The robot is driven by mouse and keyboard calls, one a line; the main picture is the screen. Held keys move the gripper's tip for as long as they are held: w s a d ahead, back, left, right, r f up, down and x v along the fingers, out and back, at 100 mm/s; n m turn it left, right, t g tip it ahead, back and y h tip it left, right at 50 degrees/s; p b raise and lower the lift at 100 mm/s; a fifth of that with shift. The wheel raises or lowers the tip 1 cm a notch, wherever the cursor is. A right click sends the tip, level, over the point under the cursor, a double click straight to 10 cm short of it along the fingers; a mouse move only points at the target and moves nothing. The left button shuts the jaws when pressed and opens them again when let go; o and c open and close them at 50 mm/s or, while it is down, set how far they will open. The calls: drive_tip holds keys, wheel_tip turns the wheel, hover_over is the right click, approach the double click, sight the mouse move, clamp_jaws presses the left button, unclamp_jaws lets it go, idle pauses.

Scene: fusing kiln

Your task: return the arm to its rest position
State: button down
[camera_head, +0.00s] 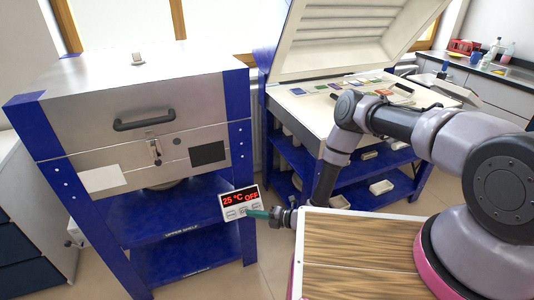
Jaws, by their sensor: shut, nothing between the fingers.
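My arm reaches from the right side of the view over to the middle, with its elbow raised and its forearm pointing down. My gripper (256,214) is at the low end of the arm, shut and empty. Its tip is at or just in front of the control panel (240,203), which reads "25 °C OFF". I cannot tell whether it touches the panel. The closed kiln (150,125) with a dark handle stands on a blue stand at the left.
A second kiln with a raised lid (345,40) stands behind my arm, with several coloured tiles on its bed. A wood-grained top (360,256) lies below my arm at the front right. A counter (490,68) with bottles and a red rack is at the back right.

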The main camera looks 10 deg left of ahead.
drive_tip(key=w+r+n+g+y, duration=0.15)
drive_tip(key=w+r+n, duration=0.35)
drive_tip(key=r, duration=0.6)
drive_tip(key=w+d+r+n+g+h, duration=0.2)
drive_tip(key=d+r+n, duration=0.35)
drive_tip(key=r, duration=0.95)
drive_tip(key=w+d+r+n+g+h, duration=0.1)
drive_tip(key=d+r+n+g, duration=0.15)
drive_tip(key=r+n, duration=0.85)
drive_tip(key=s+d+r+n+t+h, duration=0.1)
drive_tip(key=s+d+r+n+h, duration=0.2)
drive_tip(key=d+r, duration=0.55)
drive_tip(key=s+d+r+n+t+h, duration=0.1)
drive_tip(key=s+d+r+n+h, duration=0.3)
drive_tip(key=r, duration=0.7)
drive_tip(key=s+d+r+n+t+h, duration=0.2)
drive_tip(key=s+d+r, duration=0.3)
drive_tip(key=d, duration=0.4)
drive_tip(key=s+d+r+n+t+h, duration=0.2)
drive_tip(key=s+d+r+t, duration=0.3)
drive_tip(key=d, duration=0.5)
drive_tip(key=shift+s+d+r+n+t, duration=0.3)
drive_tip(key=shift+s+r+n, duration=0.15)
drive_tip(key=shift+s, duration=0.7)
